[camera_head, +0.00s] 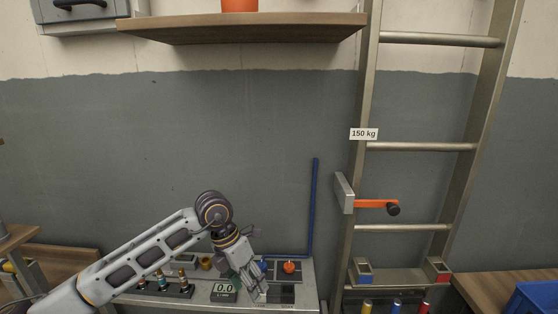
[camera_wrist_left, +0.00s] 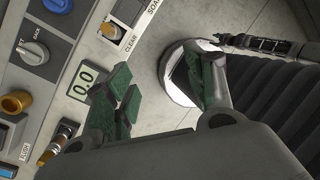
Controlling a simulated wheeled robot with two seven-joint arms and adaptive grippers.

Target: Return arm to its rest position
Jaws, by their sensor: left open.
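My left arm (camera_head: 140,258) comes in from the lower left, bends at a raised joint, and slopes down to the right. The display (camera_wrist_left: 84,80) lies just left of the fingers there. I cannot tell whether a finger touches the panel. My right gripper is not in view.
A red knob (camera_head: 290,267) and a blue upright pipe (camera_head: 314,205) stand right of the gripper. A metal ladder (camera_head: 362,100) with an orange lever (camera_head: 372,204) is farther right. A wooden shelf (camera_head: 245,27) hangs above.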

